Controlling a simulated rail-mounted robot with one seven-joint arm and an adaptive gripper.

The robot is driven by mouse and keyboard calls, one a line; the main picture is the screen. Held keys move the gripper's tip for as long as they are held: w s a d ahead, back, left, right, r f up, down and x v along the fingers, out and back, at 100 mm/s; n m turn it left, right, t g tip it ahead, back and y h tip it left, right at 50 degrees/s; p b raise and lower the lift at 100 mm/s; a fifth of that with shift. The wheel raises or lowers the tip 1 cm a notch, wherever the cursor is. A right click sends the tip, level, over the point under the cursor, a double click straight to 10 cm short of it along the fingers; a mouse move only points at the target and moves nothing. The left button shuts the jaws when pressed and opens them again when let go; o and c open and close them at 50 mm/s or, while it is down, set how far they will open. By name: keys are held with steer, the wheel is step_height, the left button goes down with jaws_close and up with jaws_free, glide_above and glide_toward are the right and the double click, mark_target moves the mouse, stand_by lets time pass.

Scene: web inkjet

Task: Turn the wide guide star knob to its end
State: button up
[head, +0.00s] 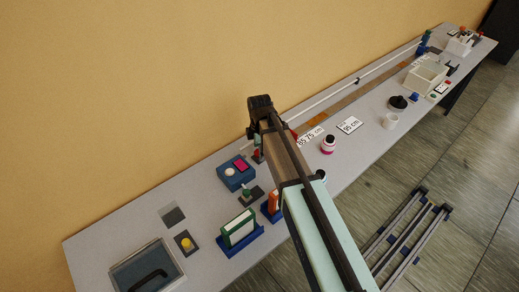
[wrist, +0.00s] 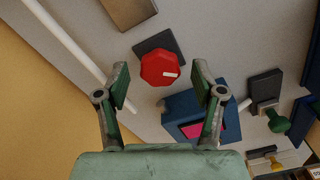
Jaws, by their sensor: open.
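A red, many-sided knob (wrist: 160,70) with a white mark near its right edge sits on a dark square plate (wrist: 152,46) in the wrist view. It looks like the star knob. My gripper (wrist: 160,78) is open, with its two green fingers spread to the left and right of the knob in the picture. I cannot tell how far the fingertips are from it, and nothing is held. In the head view the knob is small, red and partly covered (head: 257,156) under my gripper, beside my arm.
A blue box (wrist: 185,112) with a pink patch is close to the knob and right finger. A green knob (wrist: 278,122) on a dark plate is farther right. A white rod (wrist: 62,40) runs along the wall side. The grey table (head: 140,225) has free room at its left.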

steer(key=shift+f, duration=0.35)
steer(key=c, duration=1.1)
steer(key=shift+c, duration=0.2)
